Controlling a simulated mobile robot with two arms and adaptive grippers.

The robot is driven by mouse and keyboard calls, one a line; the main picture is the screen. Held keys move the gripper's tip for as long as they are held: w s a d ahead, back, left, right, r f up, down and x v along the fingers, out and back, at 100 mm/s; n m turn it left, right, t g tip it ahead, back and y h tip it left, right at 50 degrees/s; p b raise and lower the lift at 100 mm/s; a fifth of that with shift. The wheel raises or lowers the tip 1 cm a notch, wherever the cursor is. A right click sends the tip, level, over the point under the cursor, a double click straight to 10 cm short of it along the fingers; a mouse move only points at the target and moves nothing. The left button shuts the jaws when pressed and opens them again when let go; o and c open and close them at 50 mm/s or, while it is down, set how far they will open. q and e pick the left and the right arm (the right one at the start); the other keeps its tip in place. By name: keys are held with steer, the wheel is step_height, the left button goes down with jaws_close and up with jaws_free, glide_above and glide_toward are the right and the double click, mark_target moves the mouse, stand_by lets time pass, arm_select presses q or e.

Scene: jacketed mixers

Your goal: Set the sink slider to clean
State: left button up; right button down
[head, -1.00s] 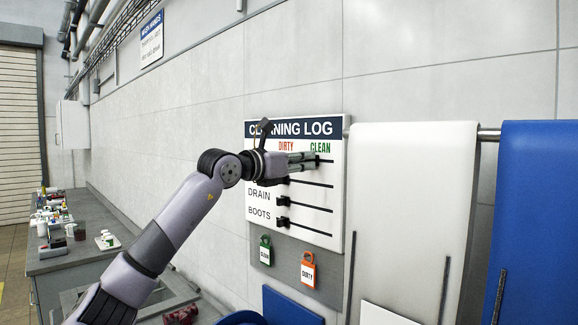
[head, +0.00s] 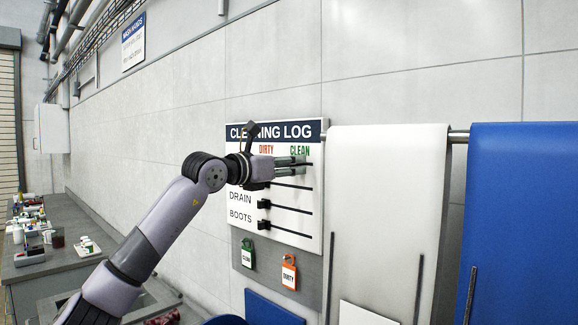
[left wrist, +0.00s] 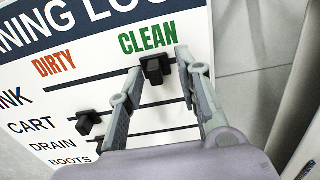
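The cleaning log board (head: 290,222) hangs on the wall, with DIRTY and CLEAN columns and slider rows. In the left wrist view, the black sink slider knob (left wrist: 154,69) sits on the top track under the green CLEAN heading, at the right part of its track. My left gripper (left wrist: 160,62) has its two fingers spread on either side of this knob; the left finger is very close to it, and contact is unclear. In the head view my left gripper (head: 306,163) covers the SINK and CART labels. My right gripper is not in view.
The cart knob (left wrist: 89,122), drain knob (head: 264,204) and boots knob (head: 264,225) are at the dirty side. Green (head: 248,253) and orange (head: 289,272) tags hang below. A white apron (head: 385,210) and blue apron (head: 520,210) hang to the right. A cluttered counter (head: 85,262) stands left.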

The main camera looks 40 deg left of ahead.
arm_select(q)
steer(key=s+a, duration=0.1)
steer(key=s, duration=1.1)
stand_by(0.5)
